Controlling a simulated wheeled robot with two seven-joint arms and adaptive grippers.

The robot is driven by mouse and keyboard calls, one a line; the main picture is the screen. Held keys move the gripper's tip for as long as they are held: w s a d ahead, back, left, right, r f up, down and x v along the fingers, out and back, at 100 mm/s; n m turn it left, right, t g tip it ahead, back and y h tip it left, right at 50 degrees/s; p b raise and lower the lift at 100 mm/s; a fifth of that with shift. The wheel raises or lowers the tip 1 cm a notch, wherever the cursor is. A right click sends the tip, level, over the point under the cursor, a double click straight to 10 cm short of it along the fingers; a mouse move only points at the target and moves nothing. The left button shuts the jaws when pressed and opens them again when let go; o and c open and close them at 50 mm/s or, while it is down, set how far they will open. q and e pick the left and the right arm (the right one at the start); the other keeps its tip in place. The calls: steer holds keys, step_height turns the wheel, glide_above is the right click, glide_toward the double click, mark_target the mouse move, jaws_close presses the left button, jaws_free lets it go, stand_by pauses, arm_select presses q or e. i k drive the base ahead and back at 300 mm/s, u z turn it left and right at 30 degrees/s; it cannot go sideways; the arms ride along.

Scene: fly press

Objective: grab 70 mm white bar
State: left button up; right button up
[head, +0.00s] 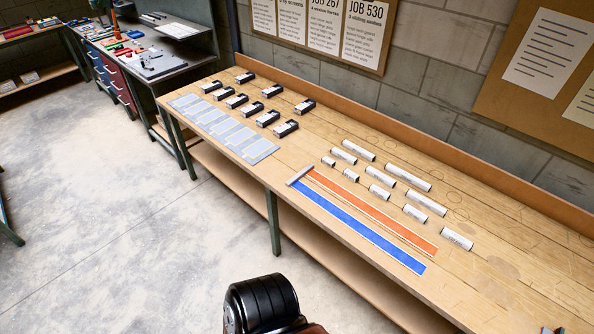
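Several white cylindrical bars of different lengths lie in rows on the wooden bench (480,288). The shortest bar (328,162) is at the left of the front row, with a longer bar (351,175) beside it. Others in that row are a bar (380,191), a bar (415,213) and a bar (457,239). Longer ones lie behind, such as one bar (408,180) and another bar (426,203). Their markings are too small to read, so I cannot tell which is 70 mm. Neither of my grippers shows clearly; a black rounded part of mine is at the bottom.
A blue strip (360,228) and an orange strip (372,209) lie in front of the bars, with a pale bar (299,175) across their left end. Black boxes (286,128) and grey plates (230,131) stand further left. A raised wooden ledge (440,135) runs along the wall.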

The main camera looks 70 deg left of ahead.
mark_target(325, 160)
steer(key=z, duration=0.1)
steer(key=k, duration=0.65)
steer(key=u, duration=2.25)
